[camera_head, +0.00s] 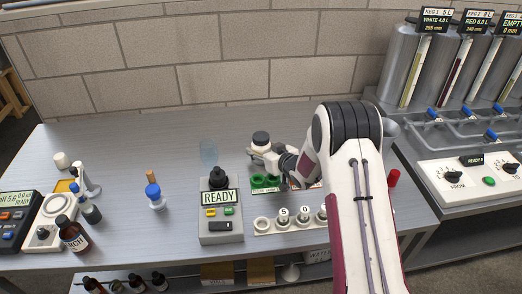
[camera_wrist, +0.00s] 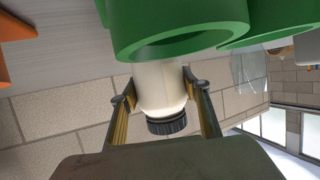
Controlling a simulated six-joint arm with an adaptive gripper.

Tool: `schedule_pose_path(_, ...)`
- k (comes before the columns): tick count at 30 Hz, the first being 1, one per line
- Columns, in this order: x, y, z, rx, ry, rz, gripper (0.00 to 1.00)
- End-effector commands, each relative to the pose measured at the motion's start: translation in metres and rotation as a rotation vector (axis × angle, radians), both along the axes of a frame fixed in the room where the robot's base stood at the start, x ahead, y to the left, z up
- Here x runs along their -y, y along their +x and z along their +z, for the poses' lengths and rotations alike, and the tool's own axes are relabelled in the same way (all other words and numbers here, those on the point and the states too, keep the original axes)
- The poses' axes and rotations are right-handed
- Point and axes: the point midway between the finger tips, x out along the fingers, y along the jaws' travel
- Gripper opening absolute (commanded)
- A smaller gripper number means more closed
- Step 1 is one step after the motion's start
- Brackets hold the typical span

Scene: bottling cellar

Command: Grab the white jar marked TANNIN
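A white jar with a black lid (camera_head: 261,139) shows at the far side of the green rack (camera_head: 263,184). No TANNIN lettering is readable on it. My gripper (camera_head: 277,158) reaches it from the right in the head view, partly hiding its lower body. In the wrist view, the white jar (camera_wrist: 160,88) sits between the two fingertips of my gripper (camera_wrist: 160,88), lid pointing down in the picture. Both fingertips appear to touch its sides. A green ring of the rack (camera_wrist: 180,45) hides the jar's base, so I cannot tell whether it is lifted.
A grey READY box (camera_head: 221,215) and a white holder with several round pieces (camera_head: 262,225) stand in front. A red object (camera_head: 393,178) is right of my arm.

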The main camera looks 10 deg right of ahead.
Motion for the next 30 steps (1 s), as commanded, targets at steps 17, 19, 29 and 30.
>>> schedule_pose_path(17,0.0,0.0,0.006,0.002,0.0,0.0,0.17)
schedule_pose_path(19,0.0,0.001,0.01,0.003,0.0,0.0,0.17)
schedule_pose_path(29,0.0,0.001,0.047,0.006,-0.001,0.001,0.17)
schedule_pose_path(30,0.0,0.001,0.052,0.005,0.0,0.001,0.17)
